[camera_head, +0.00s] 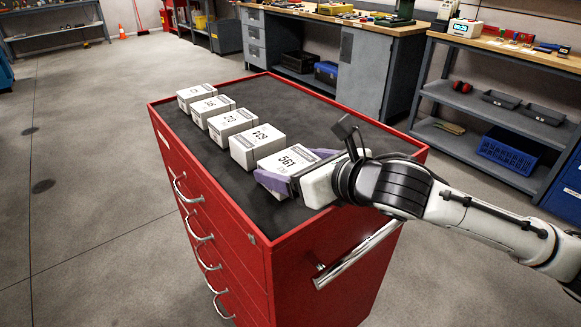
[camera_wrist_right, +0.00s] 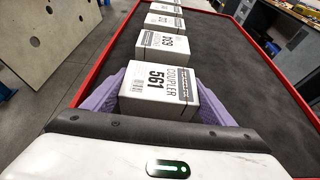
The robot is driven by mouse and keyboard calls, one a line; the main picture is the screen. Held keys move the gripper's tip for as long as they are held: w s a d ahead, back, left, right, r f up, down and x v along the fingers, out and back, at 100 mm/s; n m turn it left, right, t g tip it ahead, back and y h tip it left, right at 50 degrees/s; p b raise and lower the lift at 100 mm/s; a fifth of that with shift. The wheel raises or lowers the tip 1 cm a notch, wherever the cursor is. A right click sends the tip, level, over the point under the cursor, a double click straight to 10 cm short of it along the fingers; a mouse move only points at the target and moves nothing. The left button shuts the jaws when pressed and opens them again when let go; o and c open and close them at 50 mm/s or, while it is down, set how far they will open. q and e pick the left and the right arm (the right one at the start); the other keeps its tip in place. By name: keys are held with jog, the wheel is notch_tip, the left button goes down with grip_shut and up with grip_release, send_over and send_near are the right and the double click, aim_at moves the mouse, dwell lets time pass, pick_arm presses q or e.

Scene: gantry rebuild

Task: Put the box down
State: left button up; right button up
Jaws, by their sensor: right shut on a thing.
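A white box labelled 561 (camera_head: 287,159) is at the near end of a row of similar boxes over the red cabinet's dark top. In the right wrist view the same box (camera_wrist_right: 160,88) also reads COUPLER. My right gripper (camera_head: 296,168) is shut on it, with a purple finger on each side. The box looks level and at or very near the cabinet top; I cannot tell whether its underside touches, as its base is partly hidden. My left gripper is not in view.
The red cabinet (camera_head: 222,193) has a raised rim and side handles. The dark top (camera_head: 320,113) right of the row is clear. Workbenches stand behind.

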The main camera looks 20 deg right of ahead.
jog(key=shift+r, duration=0.1)
jog(key=o, duration=1.2)
jog(key=shift+s+d+r, duration=0.1)
jog(key=shift+s+r, duration=0.05)
jog(key=shift+s, duration=0.05)
jog(key=v, duration=0.9)
jog(key=s+r+p, duration=0.1)
jog(key=p, duration=0.6)
jog(key=shift+d, duration=0.4)
jog(key=shift+s+p, duration=0.4)
jog(key=shift+p, duration=0.4)
jog(key=shift+s+p, duration=0.25)
jog(key=shift+p, duration=0.1)
jog(key=shift+f, duration=0.1)
